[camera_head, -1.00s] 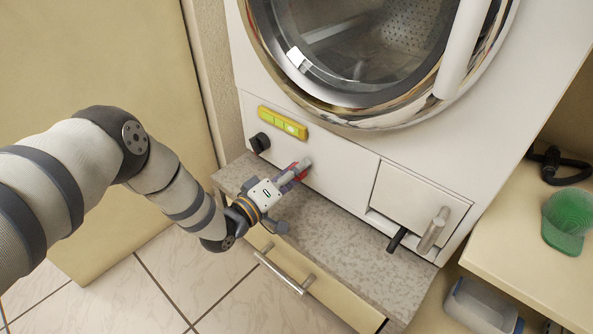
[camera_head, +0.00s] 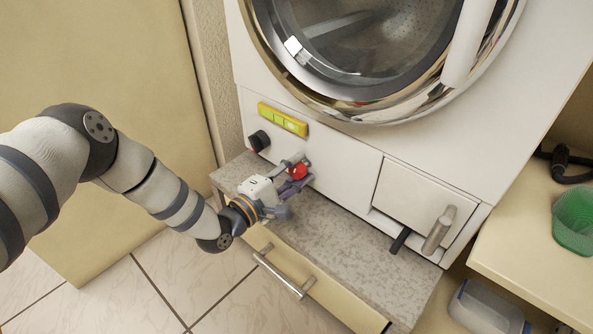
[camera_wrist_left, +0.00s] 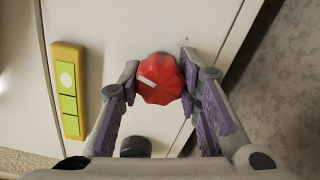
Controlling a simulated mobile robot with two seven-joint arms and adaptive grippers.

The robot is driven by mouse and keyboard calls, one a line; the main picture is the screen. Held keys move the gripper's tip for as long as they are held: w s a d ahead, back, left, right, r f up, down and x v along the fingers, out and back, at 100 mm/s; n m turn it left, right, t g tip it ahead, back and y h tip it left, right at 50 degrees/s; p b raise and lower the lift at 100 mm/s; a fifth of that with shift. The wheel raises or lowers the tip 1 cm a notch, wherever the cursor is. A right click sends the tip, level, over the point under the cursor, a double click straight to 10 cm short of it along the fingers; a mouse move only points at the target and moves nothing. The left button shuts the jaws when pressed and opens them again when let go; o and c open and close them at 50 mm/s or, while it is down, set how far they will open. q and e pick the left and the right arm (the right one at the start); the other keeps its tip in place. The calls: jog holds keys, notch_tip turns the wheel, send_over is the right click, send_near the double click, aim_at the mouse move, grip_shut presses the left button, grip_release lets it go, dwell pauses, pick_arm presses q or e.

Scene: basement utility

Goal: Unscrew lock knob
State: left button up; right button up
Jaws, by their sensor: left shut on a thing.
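The red lock knob (camera_head: 299,170) is on the white front panel of the washing machine, below the round door. In the left wrist view the knob (camera_wrist_left: 160,79) has a lobed rim and a pale mark on its face. My left gripper (camera_head: 294,170) is shut on the knob, with a fingertip on each side of it; its fingers also show in the left wrist view (camera_wrist_left: 158,82). The knob sits at the panel, and I cannot tell whether there is a gap behind it. My right gripper is not in view.
A black knob (camera_head: 259,141) and a yellow-green panel (camera_head: 283,119) are up and left of the red knob. A speckled stone ledge (camera_head: 345,245) runs below.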

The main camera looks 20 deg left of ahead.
pick_arm(q)
jog(key=shift+d+f+n, duration=0.1)
jog(key=shift+d+n, duration=0.05)
jog(key=shift+n, duration=0.35)
jog(key=shift+s, duration=0.1)
jog(key=o, duration=1.2)
jog(key=shift+c, duration=0.2)
jog(key=v, duration=1.2)
